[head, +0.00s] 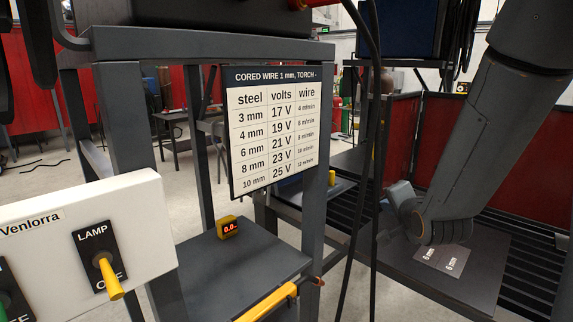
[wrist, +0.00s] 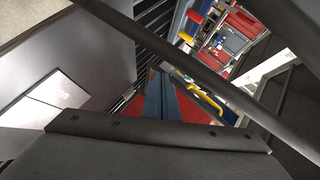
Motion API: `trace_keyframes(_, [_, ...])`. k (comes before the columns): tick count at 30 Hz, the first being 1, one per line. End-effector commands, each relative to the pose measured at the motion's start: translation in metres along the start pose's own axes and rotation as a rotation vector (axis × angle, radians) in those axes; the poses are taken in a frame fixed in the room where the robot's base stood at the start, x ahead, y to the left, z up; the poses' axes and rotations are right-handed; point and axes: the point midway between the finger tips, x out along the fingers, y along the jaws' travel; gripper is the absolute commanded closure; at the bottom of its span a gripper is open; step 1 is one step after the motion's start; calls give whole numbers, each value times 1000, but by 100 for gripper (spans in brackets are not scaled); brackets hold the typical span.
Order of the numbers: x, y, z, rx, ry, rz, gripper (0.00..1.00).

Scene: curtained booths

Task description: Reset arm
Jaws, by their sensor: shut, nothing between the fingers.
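My arm (head: 490,130) reaches down from the upper right in the head view, bent at a joint low over a dark bench plate. My gripper (wrist: 160,130) fills the bottom of the wrist view as a dark block with a screwed edge. It is shut and holds nothing that I can see. Its fingertips are not clearly visible in the head view. Two light grey steel plates (head: 440,260) marked in mm lie on the dark bench plate (head: 478,275) just below the arm's bend. Pale plates (wrist: 55,92) also show at the left of the wrist view.
A volts and wire chart (head: 275,130) hangs on a grey stand. A small yellow meter (head: 228,227) reading about 0.0 sits on its shelf. A white panel (head: 85,245) has a yellow LAMP lever (head: 108,275). Black cables hang between stand and bench. Red curtains (head: 530,150) are behind.

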Motion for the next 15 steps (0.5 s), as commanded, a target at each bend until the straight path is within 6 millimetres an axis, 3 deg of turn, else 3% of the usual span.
trace_keyframes(5, [-26, 50, 49, -344, -178, 267, 100])
trace_keyframes(8, [-52, 76, 76, -532, -324, 388, 100])
trace_keyframes(15, [-132, 123, 128, -902, -739, 555, 100])
